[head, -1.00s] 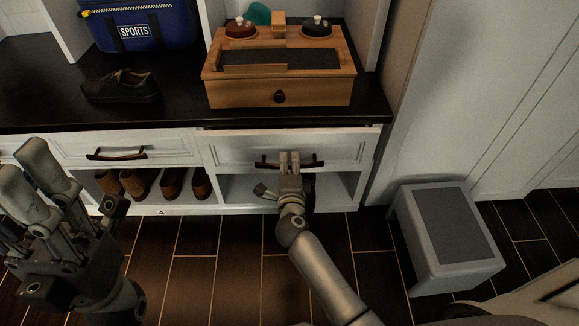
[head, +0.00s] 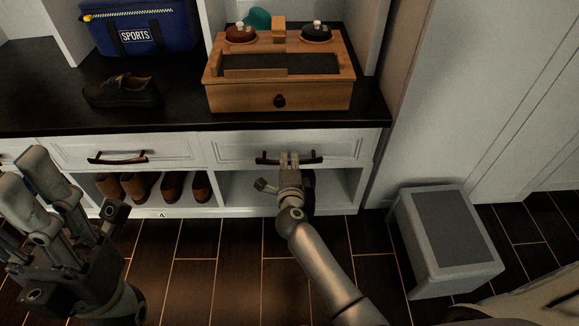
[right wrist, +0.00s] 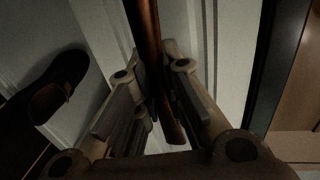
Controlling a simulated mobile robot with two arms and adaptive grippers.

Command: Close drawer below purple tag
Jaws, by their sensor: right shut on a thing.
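The white right-hand drawer (head: 345,148) sits under the dark countertop, its front looking nearly flush with the cabinet. Its dark curved handle (head: 309,159) is at my right gripper (head: 289,158), which is shut on it. In the right wrist view the handle (right wrist: 151,40) runs between the fingers of this gripper (right wrist: 155,100). My left gripper (head: 32,180) is at the left edge, over the floor, its fingers apart and empty. No purple tag shows in these views.
Another drawer (head: 180,152) to the left looks shut. Brown shoes (head: 140,186) stand in the cubby below. A wooden box (head: 240,96), a black shoe (head: 125,91) and a blue sports bag (head: 150,32) rest on the countertop. A grey stool (head: 420,260) stands at the right.

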